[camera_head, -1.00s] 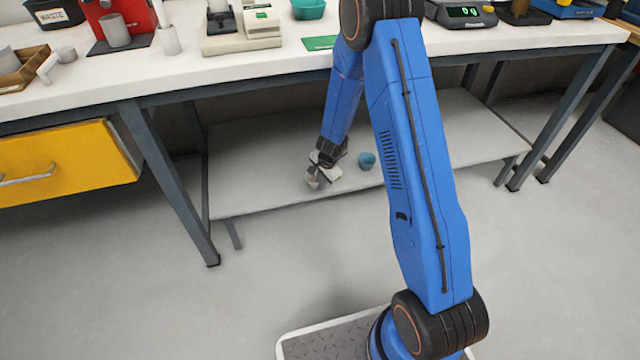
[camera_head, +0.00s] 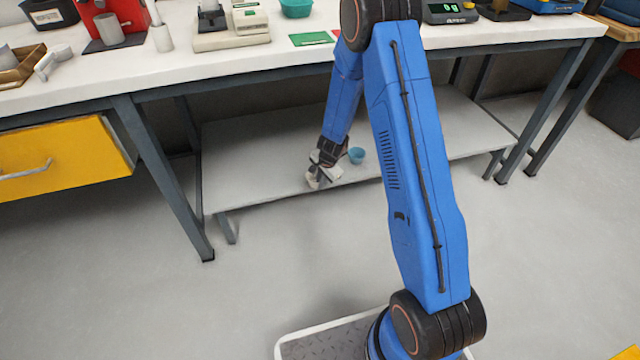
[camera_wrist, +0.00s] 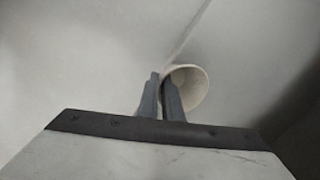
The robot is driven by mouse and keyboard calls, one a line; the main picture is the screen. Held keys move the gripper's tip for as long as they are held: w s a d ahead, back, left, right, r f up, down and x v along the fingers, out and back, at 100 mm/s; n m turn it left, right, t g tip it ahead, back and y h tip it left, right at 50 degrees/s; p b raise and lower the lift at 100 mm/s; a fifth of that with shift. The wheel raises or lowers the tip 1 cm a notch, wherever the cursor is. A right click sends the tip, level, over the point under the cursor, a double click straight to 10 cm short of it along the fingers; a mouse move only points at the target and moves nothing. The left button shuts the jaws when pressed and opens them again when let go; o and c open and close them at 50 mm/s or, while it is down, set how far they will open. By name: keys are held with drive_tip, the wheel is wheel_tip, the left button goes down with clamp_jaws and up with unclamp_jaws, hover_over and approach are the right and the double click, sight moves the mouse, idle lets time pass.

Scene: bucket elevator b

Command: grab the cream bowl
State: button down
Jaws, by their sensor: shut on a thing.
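The cream bowl (camera_wrist: 191,84) is at my gripper's fingertips in the wrist view, its round opening facing the camera. My gripper (camera_wrist: 163,90) is shut on the bowl's wall, and one finger shows inside the rim. In the head view the bowl (camera_head: 312,180) is a small pale shape below my gripper (camera_head: 318,170), at the front edge of the low shelf (camera_head: 255,165). It looks tilted. I cannot tell whether it touches the shelf.
A blue bowl (camera_head: 356,155) stands on the shelf just right of my gripper. The worktop (camera_head: 270,65) with devices and containers is above the shelf. A table leg (camera_head: 165,180) and a yellow drawer (camera_head: 60,160) are to the left.

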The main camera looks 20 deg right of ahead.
drive_tip(key=c, duration=1.9)
unclamp_jaws()
drive_tip(key=shift+o, duration=0.2)
drive_tip(key=shift+r, duration=0.1)
drive_tip(key=v, duration=1.7)
drive_tip(key=shift+s, duration=0.1)
